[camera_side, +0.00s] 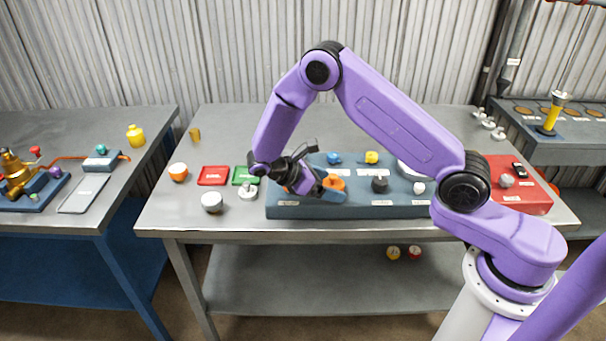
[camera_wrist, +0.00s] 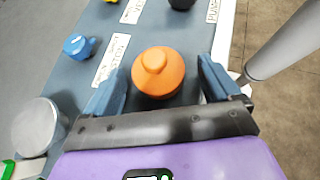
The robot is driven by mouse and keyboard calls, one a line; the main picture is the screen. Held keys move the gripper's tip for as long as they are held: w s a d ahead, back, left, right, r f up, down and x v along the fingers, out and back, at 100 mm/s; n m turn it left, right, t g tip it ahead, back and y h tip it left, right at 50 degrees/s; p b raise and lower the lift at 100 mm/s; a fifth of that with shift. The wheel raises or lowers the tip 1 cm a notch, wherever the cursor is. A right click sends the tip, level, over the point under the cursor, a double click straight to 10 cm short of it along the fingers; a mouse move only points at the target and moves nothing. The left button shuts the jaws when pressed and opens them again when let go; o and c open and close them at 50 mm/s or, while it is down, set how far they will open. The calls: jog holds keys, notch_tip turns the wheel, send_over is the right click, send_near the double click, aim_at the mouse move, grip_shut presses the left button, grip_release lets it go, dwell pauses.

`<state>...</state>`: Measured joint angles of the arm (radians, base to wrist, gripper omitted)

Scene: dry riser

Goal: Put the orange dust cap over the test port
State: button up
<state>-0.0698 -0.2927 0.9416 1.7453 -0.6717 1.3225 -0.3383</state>
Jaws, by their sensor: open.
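An orange cap (camera_wrist: 158,72) with a small raised knob sits on or just above the blue-grey panel block (camera_side: 420,208). It also shows in the side view (camera_side: 334,183), partly behind my gripper. My gripper (camera_side: 322,188) is open. In the wrist view its two blue-grey fingers stand on either side of the orange cap, with gaps to both. Whatever is under the cap is hidden, and I cannot tell which fitting is the test port. Another orange item with a white lower part (camera_side: 178,172) sits at the left of the table.
The panel carries a blue knob (camera_side: 334,158), a yellow knob (camera_side: 371,157) and a black knob (camera_side: 380,184). Red (camera_side: 213,176) and green trays, a white round item (camera_side: 212,201) and a silver fitting (camera_side: 248,191) lie left of it. A red case (camera_side: 535,200) stands right.

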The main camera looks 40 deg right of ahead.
jog(key=v, duration=1.7)
jog(key=shift+d+r, duration=0.15)
jog(key=s+r+t+y, duration=0.2)
jog(key=s+r+y, duration=0.1)
jog(key=s, duration=0.4)
jog(key=s+r+t+y, duration=0.2)
jog(key=s, duration=0.5)
jog(key=s+d+y, duration=0.3)
jog(key=s, duration=0.6)
jog(key=s+d+y, duration=0.2)
jog(key=s+d, duration=0.2)
jog(key=s, duration=0.5)
jog(key=shift+s+f+m+t+y, duration=0.25)
jog(key=shift+s+m+t+y, duration=0.05)
jog(key=shift+s+m+y, duration=0.1)
jog(key=shift+d, duration=0.1)
